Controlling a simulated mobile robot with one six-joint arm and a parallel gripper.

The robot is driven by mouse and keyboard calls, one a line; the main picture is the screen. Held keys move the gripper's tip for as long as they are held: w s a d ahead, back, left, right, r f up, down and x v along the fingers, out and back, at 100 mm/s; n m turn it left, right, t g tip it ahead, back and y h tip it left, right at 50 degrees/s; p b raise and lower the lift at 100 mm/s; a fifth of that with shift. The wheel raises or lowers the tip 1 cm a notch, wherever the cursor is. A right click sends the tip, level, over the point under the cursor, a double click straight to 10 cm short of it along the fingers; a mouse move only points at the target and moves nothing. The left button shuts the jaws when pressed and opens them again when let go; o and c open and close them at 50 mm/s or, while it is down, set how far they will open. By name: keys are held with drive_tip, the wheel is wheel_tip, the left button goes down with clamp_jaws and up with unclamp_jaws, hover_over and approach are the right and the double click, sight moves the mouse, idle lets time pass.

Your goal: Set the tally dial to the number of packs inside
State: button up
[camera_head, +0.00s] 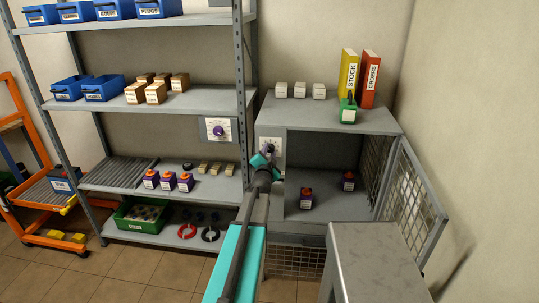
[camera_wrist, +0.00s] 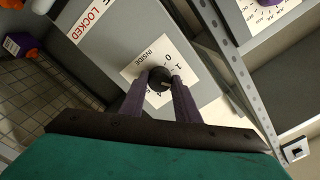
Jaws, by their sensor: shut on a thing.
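The tally dial is a white card (camera_head: 270,142) on the front of the grey cabinet (camera_head: 330,114), left of its opening. In the wrist view the card reads INSIDE (camera_wrist: 150,58), with figures including 0 and 1 beside a dark round knob (camera_wrist: 158,76). My gripper (camera_wrist: 160,88) is shut on this knob, one finger on each side. In the head view my gripper (camera_head: 264,163) partly covers the dial. The pointer's exact setting is unclear. Two purple packs with orange tops, a front one (camera_head: 306,200) and a rear one (camera_head: 349,182), stand inside; my arm may hide more.
The cabinet's mesh door (camera_head: 412,200) stands open to the right. A grey table (camera_head: 375,262) stands in front. A LOCKED label (camera_wrist: 88,22) is near the tally dial.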

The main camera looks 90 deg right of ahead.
drive_tip(key=shift+f+n+b, duration=0.1)
drive_tip(key=shift+n+b, duration=0.5)
drive_tip(key=shift+b, duration=0.25)
drive_tip(key=o, duration=1)
drive_tip(key=shift+o, duration=0.2)
drive_tip(key=shift+a, duration=0.15)
drive_tip(key=w+a, duration=0.1)
drive_tip(key=a, duration=1.2)
drive_tip(key=shift+w+a+b, duration=0.15)
drive_tip(key=shift+a+b, duration=0.1)
drive_tip(key=shift+b, duration=0.15)
